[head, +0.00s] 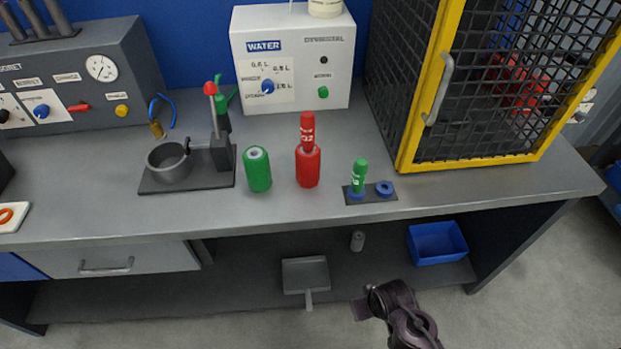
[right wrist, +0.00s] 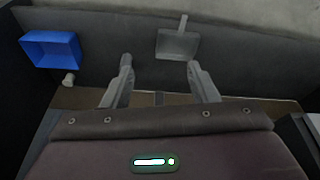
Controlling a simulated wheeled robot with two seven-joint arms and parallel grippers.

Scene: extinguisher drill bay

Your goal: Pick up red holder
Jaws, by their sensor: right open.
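The red holder (head: 308,172) stands upright on the grey bench near its front edge. A smaller red cylinder (head: 307,131) with white lettering stands upright on or in its top. A green holder (head: 258,170) stands just left of it. My right gripper (right wrist: 158,72) is open and empty in the right wrist view, with its two fingers apart. In the head view my right arm's end is low in front of the bench, below and right of the red holder and away from it. The red holder does not show in the right wrist view. My left gripper is not in view.
A small green cylinder (head: 360,176) stands on a dark plate right of the red holder. A black stand (head: 187,184) with a cup is at left. A yellow-framed mesh cage (head: 477,160) is at right. A blue bin (head: 437,243) and grey dustpan (head: 305,275) are below the bench.

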